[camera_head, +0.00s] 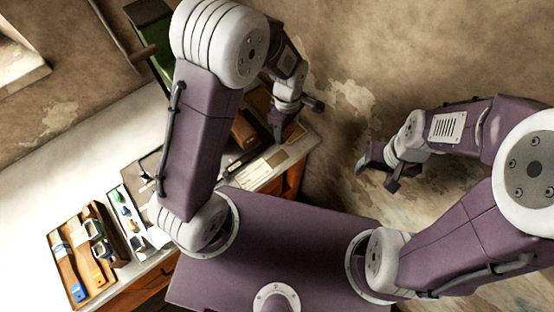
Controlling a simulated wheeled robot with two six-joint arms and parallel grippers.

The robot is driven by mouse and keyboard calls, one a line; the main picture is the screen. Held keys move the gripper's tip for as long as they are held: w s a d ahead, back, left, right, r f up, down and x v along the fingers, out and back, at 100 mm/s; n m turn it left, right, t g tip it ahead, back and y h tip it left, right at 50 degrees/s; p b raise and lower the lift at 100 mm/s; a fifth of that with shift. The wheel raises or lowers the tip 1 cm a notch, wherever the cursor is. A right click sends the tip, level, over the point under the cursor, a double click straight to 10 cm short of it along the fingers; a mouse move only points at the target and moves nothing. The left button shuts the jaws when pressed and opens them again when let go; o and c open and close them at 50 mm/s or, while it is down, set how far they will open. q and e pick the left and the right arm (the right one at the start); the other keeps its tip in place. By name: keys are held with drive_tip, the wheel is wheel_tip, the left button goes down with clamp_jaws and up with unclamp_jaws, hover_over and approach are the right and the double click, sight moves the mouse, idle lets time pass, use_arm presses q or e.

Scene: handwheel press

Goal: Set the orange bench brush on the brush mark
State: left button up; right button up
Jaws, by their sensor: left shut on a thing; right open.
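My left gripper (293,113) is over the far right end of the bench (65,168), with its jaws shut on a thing. The held thing is small and mostly hidden by the gripper; I take it to be the orange bench brush, but its shape is not clear. A pale marked patch (272,160) lies on the bench top just below the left gripper; I cannot tell whether it is the brush mark. My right gripper (378,174) is open and empty, clear of the bench on its right side, over the floor.
A wooden tray (72,283) with several small tools and a pale tray (122,203) with small coloured parts sit at the bench's near left. A green press (146,14) stands at the back. An orange-brown block (243,130) shows beside my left arm, which hides the bench's middle.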

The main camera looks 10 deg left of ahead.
use_arm(q)
drive_tip(key=s+d+f+m+b, duration=0.1)
drive_tip(key=s+d+f+m, duration=0.3)
drive_tip(key=d, duration=0.5)
drive_tip(key=shift+n, duration=0.5)
drive_tip(key=a+f, duration=0.2)
drive_tip(key=a, duration=0.1)
drive_tip(key=w+a+f+p, duration=0.1)
drive_tip(key=a+f, duration=0.1)
drive_tip(key=a, duration=0.2)
drive_tip(key=w+a+f, duration=0.1)
drive_tip(key=a+f, duration=0.1)
drive_tip(key=a, duration=0.2)
drive_tip(key=shift+w+a, duration=0.1)
drive_tip(key=shift+a, duration=0.15)
wheel_tip(320, 180, down, 4)
drive_tip(key=shift+r+p, duration=0.1)
drive_tip(key=shift+p, duration=0.25)
drive_tip(key=shift+f, duration=0.2)
drive_tip(key=shift+f, duration=0.1)
drive_tip(key=o, duration=1.5)
drive_tip(key=shift+c, duration=0.2)
